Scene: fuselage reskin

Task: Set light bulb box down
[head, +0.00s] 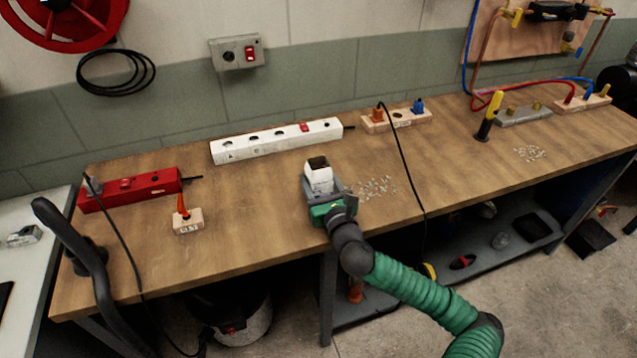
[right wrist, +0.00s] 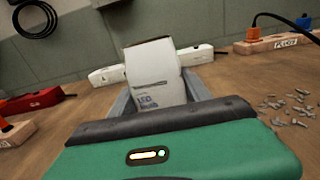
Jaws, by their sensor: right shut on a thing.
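The light bulb box (head: 318,174) is small and white with a dark top, near the middle of the wooden workbench (head: 260,210). In the right wrist view the box (right wrist: 155,75) shows printed lettering and leans slightly between the grey fingers. My right gripper (head: 321,188) is shut on the box, low over the bench. Whether the box's bottom touches the wood is hidden by the gripper. My left gripper is not in view.
A white power strip (head: 277,141) lies behind the box. Scattered small screws (head: 377,188) lie just right of the gripper. A red power strip (head: 130,190) and a wooden block with an orange tool (head: 187,220) are to the left. Bare wood lies between.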

